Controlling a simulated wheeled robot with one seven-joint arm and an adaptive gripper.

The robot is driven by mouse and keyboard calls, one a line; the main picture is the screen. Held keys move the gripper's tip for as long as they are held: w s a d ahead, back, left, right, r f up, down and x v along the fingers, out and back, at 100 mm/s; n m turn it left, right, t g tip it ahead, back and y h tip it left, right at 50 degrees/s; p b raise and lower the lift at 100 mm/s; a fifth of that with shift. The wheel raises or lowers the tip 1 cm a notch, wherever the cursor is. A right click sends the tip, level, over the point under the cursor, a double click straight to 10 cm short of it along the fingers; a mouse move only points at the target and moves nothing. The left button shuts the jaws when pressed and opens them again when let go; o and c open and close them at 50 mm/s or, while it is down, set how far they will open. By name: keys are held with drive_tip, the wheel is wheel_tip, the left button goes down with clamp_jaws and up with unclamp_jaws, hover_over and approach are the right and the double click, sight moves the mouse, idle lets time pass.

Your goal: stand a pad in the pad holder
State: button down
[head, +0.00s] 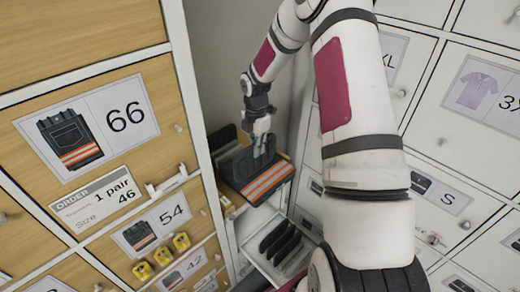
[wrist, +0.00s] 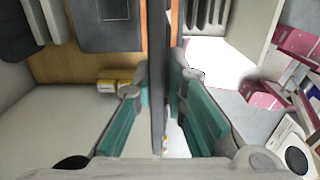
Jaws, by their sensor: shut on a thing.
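My gripper (head: 262,134) points down in the head view and is shut on a thin dark pad (head: 243,165). In the wrist view, the pad shows edge-on as a dark upright strip (wrist: 158,95) between my teal-lined fingers. Directly beside and below the pad lies dark folded workwear with orange and grey stripes (head: 268,183). A white rack (head: 257,262) with several dark pads standing in it is lower down, below the gripper; it looks like the pad holder. My gripper partly hides the held pad's top.
A wooden drawer cabinet (head: 95,25) with picture labels stands at left, carrying an order card (head: 97,200). White labelled lockers (head: 450,140) stand at right. Small yellow items (head: 162,257) sit on the left cabinet's front. The gap between the cabinets is narrow.

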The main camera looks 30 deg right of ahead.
drive_tip(key=w+f+b, duration=0.3)
drive_tip(key=w+b, duration=0.4)
drive_tip(key=w, duration=0.5)
drive_tip(key=w+f+b, duration=0.3)
drive_tip(key=w+b, duration=0.4)
drive_tip(key=w, duration=0.6)
drive_tip(key=shift+w+f+b, duration=0.25)
drive_tip(key=shift+f+b, duration=0.35)
drive_tip(key=shift+f, duration=0.8)
drive_tip(key=shift+w+f+b, duration=0.2)
drive_tip(key=shift+f+b, duration=0.35)
drive_tip(key=shift+f, duration=0.9)
drive_tip(key=shift+w+f+b, duration=0.25)
drive_tip(key=shift+f+b, duration=0.35)
drive_tip(key=shift+f, duration=0.8)
drive_tip(key=c, duration=1.5)
unclamp_jaws()
drive_tip(key=shift+c, duration=0.2)
wheel_tip(320, 180, up, 12)
